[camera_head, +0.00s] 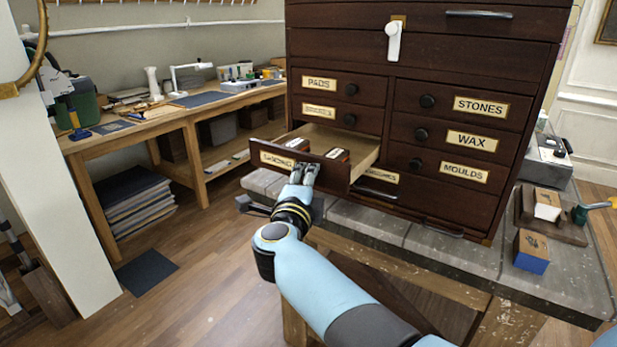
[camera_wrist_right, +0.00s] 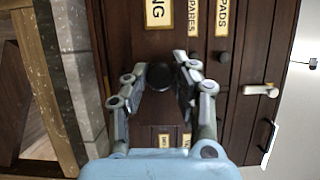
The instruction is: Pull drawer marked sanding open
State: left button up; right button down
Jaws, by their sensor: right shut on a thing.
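The sanding drawer (camera_head: 328,174) stands pulled out of the left side of the dark wooden chest in the head view. Its brass-framed label (camera_head: 277,160) is small, and its last letters "NG" show in the wrist view. Dark blocks with pale labels sit inside it. My right gripper (camera_head: 303,172) is at the drawer front. In the right wrist view its fingers (camera_wrist_right: 160,85) are shut on the dark round knob (camera_wrist_right: 160,74). In the head view the gripper hides the knob. My left gripper is not in view.
The chest (camera_head: 345,47) has other shut drawers marked pads, stones, wax and moulds. It stands on a grey-topped bench (camera_head: 410,240). A blue-based block (camera_head: 531,252) lies to the right. Open wooden floor (camera_head: 200,270) lies left of the bench.

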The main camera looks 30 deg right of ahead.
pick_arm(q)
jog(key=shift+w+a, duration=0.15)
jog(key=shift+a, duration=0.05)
